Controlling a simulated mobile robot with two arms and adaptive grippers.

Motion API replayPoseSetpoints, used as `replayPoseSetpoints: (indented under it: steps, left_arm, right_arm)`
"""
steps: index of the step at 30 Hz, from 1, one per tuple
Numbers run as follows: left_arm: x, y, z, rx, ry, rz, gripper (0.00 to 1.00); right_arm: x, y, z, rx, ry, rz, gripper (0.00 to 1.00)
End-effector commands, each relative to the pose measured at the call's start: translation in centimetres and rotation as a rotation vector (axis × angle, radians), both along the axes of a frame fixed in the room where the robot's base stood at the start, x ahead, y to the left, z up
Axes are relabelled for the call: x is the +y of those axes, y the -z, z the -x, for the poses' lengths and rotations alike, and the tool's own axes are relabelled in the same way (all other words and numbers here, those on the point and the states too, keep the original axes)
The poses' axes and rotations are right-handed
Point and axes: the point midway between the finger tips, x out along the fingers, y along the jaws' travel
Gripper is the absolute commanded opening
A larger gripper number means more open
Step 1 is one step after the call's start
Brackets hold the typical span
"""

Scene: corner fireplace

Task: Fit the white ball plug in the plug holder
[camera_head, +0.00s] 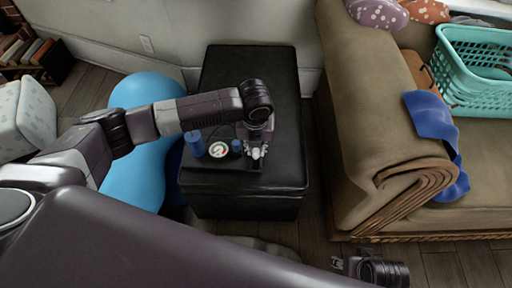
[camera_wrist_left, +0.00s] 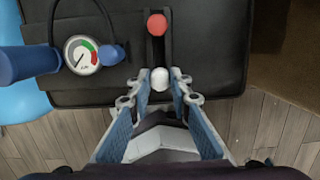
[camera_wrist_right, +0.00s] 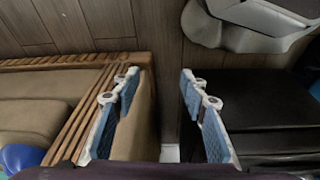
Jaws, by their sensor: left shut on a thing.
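The white ball plug (camera_wrist_left: 160,78) shows between the fingertips of my left gripper (camera_wrist_left: 160,90), which is shut on it near the front edge of a black leather box. In the head view my left gripper (camera_head: 257,150) points down over the box and hides most of the plug. A dark, narrow piece (camera_wrist_left: 154,50), probably the plug holder, lies just beyond the white ball, with a red ball (camera_wrist_left: 157,24) at its far end. I cannot tell whether the plug touches it. My right gripper (camera_wrist_right: 156,78) is open and empty, low between the box and the sofa.
A blue cylinder (camera_head: 195,144) and a round gauge (camera_wrist_left: 81,54) with a hose and blue bulb (camera_wrist_left: 111,54) stand left of my left gripper on the black box (camera_head: 250,70). A light-blue rounded object (camera_head: 145,90) is left. The sofa (camera_head: 375,110) with a teal basket (camera_head: 475,75) is right.

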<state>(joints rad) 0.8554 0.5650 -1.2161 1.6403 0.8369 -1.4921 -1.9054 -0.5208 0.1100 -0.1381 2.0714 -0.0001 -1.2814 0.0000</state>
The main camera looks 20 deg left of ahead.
Motion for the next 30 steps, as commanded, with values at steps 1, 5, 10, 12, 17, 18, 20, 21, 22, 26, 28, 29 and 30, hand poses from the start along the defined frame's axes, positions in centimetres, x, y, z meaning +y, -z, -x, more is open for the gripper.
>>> replayPoseSetpoints:
  steps: [1, 5, 10, 12, 17, 18, 20, 21, 22, 26, 28, 29, 30]
  left_arm:
    - [0.0, 0.0, 0.0, 0.000, 0.000, 0.000, 0.04]
    - [0.0, 0.0, 0.0, 0.000, 0.000, 0.000, 0.04]
    - [0.0, 0.0, 0.0, 0.000, 0.000, 0.000, 0.04]
    - [0.0, 0.0, 0.0, 0.000, 0.000, 0.000, 0.04]
    - [0.0, 0.0, 0.0, 0.000, 0.001, 0.000, 0.04]
    - [0.0, 0.0, 0.0, 0.000, 0.001, 0.000, 0.04]
    - [0.0, 0.0, 0.0, 0.000, 0.001, 0.000, 0.04]
    - [0.0, 0.0, 0.0, 0.000, 0.001, 0.000, 0.04]
    - [0.0, 0.0, 0.0, 0.000, 0.001, 0.000, 0.04]
    - [0.0, 0.0, 0.0, 0.000, 0.001, 0.000, 0.04]
    - [0.0, 0.0, 0.0, 0.000, 0.001, 0.000, 0.04]
    - [0.0, 0.0, 0.0, 0.000, 0.001, 0.000, 0.04]
    - [0.0, 0.0, 0.0, 0.000, 0.000, 0.000, 0.04]
  right_arm:
    - [0.0, 0.1, 0.0, -0.001, 0.000, 0.000, 0.40]
    - [0.0, 0.2, -0.1, -0.002, 0.000, 0.000, 0.40]
    - [0.0, 0.7, 0.1, 0.006, -0.001, 0.001, 0.40]
    - [0.0, 0.8, 0.1, 0.007, -0.001, 0.001, 0.40]
    - [0.0, 1.0, -0.2, -0.001, -0.001, 0.000, 0.40]
    - [0.0, 1.0, -0.2, -0.001, -0.001, 0.000, 0.40]
    - [0.0, 1.2, -0.1, 0.003, -0.002, 0.001, 0.40]
    - [0.0, 1.4, -0.1, 0.005, -0.002, 0.001, 0.40]
    - [0.0, 1.4, 0.0, 0.007, -0.002, 0.002, 0.40]
    - [0.0, 1.5, -0.1, 0.006, -0.002, 0.002, 0.40]
    - [0.0, 1.5, -0.1, 0.005, -0.002, 0.001, 0.40]
    - [0.0, 1.5, -0.1, 0.005, -0.002, 0.001, 0.40]
    - [0.0, 1.4, -0.2, 0.005, -0.002, 0.001, 0.40]
